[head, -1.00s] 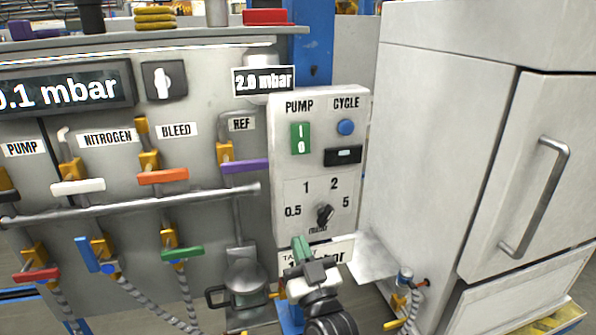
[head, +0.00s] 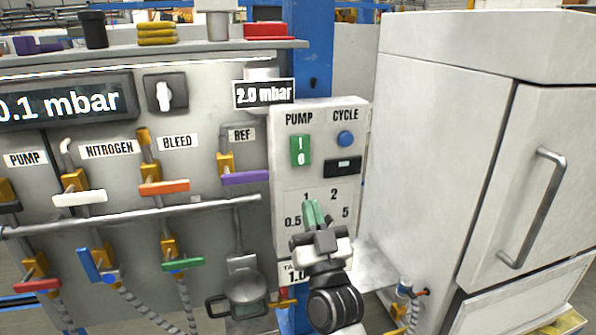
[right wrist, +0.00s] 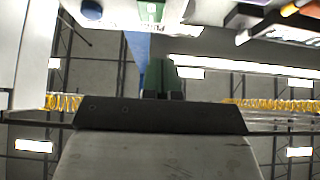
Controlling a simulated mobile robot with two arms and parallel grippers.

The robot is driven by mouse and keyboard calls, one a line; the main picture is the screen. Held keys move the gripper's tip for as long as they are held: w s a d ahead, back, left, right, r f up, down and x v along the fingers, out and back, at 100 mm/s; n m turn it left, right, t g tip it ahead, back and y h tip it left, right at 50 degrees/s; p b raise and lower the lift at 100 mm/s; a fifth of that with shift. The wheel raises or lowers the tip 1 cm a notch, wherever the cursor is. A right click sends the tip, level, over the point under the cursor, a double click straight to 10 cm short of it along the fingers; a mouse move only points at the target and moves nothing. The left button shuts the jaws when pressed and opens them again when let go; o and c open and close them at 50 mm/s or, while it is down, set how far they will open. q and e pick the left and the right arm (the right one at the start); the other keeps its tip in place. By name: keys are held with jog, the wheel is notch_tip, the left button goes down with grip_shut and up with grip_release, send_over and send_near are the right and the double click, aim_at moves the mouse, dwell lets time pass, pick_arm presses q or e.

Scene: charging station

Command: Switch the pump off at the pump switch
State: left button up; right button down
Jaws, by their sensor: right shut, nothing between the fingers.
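The pump switch (head: 300,151) is a green rocker marked I above 0, under the word PUMP on the white control box (head: 282,190). I cannot tell which half is pressed in. My right gripper (head: 313,204) has green fingers, shut and empty. It is in front of the box's lower part, below the pump switch and apart from it in the picture. It hides most of the dial with the 0.5, 1, 2 and 5 marks. In the right wrist view the green fingers (right wrist: 163,78) point up toward the box. My left gripper is not in view.
A blue round button (head: 345,139) and a black rocker (head: 343,166) sit right of the pump switch. A valve panel with several coloured levers, such as a purple one (head: 246,177), is at left. A white cabinet (head: 430,150) stands at right.

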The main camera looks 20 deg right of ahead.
aim_at(294, 162)
jog(key=shift+w+d+r+p, duration=0.2)
jog(key=shift+w+r+p, duration=0.3)
jog(key=shift+w, duration=0.9)
jog(key=shift+w+d+r+p, duration=0.2)
jog(key=shift+w+r+p, duration=0.25)
jog(key=shift+w, duration=0.95)
jog(key=shift+w+d+r+p, duration=0.2)
jog(key=shift+w+r+p, duration=0.25)
jog(key=shift+w, duration=0.95)
